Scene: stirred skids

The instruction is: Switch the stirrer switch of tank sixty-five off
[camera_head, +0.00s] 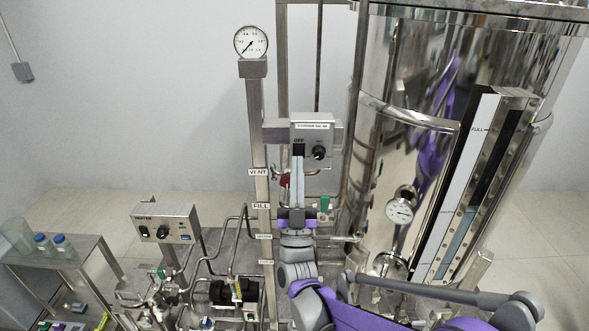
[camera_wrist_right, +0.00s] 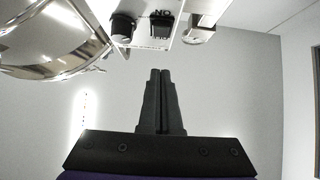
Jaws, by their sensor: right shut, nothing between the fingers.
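A grey control box (camera_head: 327,127) with a printed label hangs on the post beside the big steel tank (camera_head: 384,75). It carries a black rocker switch (camera_head: 299,149) on the left, with lettering that looks like OFF above it, and a black knob (camera_head: 319,152) on the right. In the wrist view, turned upside down, the rocker (camera_wrist_right: 160,26) shows between lettering at both ends. My right gripper (camera_head: 298,160) is shut and empty, pointing up at the box. Its tips (camera_wrist_right: 160,72) line up with the rocker, seemingly apart from it in the wrist view. The rocker's position cannot be told. My left gripper is out of view.
A gauge (camera_head: 251,43) tops a post with VENT and FILL labels left of the box. A second control box (camera_head: 168,223) stands lower left. A side table (camera_head: 95,246) holds bottles. Pipes and valves crowd below; a level gauge (camera_head: 480,185) stands at right.

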